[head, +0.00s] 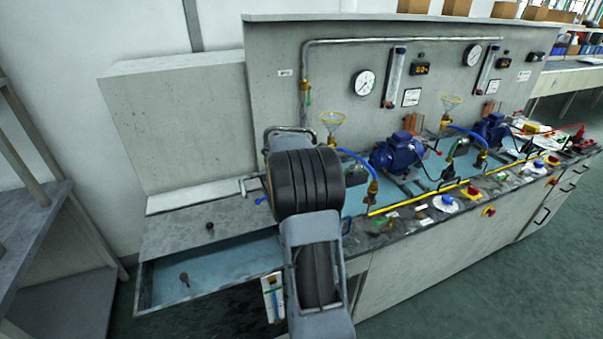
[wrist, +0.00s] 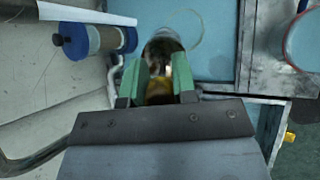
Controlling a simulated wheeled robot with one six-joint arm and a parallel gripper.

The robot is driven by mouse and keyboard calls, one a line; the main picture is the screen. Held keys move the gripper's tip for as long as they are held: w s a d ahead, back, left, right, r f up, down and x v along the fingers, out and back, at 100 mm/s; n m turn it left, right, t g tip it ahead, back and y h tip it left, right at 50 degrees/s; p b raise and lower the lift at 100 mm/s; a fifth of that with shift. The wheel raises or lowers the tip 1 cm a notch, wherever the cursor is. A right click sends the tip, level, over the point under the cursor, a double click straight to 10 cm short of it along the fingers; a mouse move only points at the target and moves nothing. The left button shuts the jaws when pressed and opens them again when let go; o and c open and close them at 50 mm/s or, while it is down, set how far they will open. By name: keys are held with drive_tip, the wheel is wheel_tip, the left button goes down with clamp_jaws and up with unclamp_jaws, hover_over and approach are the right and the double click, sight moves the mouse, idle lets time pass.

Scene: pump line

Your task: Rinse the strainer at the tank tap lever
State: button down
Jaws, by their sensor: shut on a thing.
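My gripper (wrist: 159,85) is in the wrist view, with its green fingers closed on a small yellowish-brown part. A shiny metal cylinder (wrist: 163,46), which looks like the strainer, extends from between the fingertips over pale blue water. In the head view my own arm hides the gripper and the held thing. The open tank (head: 213,268) with pale blue water is at the lower left. A grey bent tap pipe (head: 246,186) stands at its back right, with a small blue lever (head: 261,200) beside my arm. I cannot tell whether water is running.
A blue-ended cylinder (wrist: 97,40) lies left of the fingers in the wrist view. The tank's grey cover (head: 185,232) has a dark knob. Blue pumps (head: 397,152), gauges and hoses fill the bench to the right. A shelf rack (head: 45,215) stands at the far left.

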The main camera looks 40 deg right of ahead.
drive_tip(key=shift+w+d+f+p, duration=0.15)
drive_tip(key=shift+w+d+p, duration=0.25)
drive_tip(key=shift+d, duration=0.3)
drive_tip(key=shift+w+d+f+p, duration=0.15)
drive_tip(key=shift+w+d+p, duration=0.2)
drive_tip(key=shift+d, duration=0.35)
drive_tip(key=shift+w+d+f+p, duration=0.15)
drive_tip(key=shift+w+d+p, duration=0.25)
drive_tip(key=shift+d, duration=0.3)
drive_tip(key=shift+s+d, duration=0.15)
drive_tip(key=shift+s, duration=0.05)
drive_tip(key=shift+s+d, duration=0.2)
drive_tip(key=shift+s, duration=0.1)
drive_tip(key=shift+w+a, duration=0.1)
drive_tip(key=shift+w, duration=0.05)
drive_tip(key=shift+w+a, duration=0.2)
drive_tip(key=shift+w, duration=0.2)
drive_tip(key=shift+s, duration=0.15)
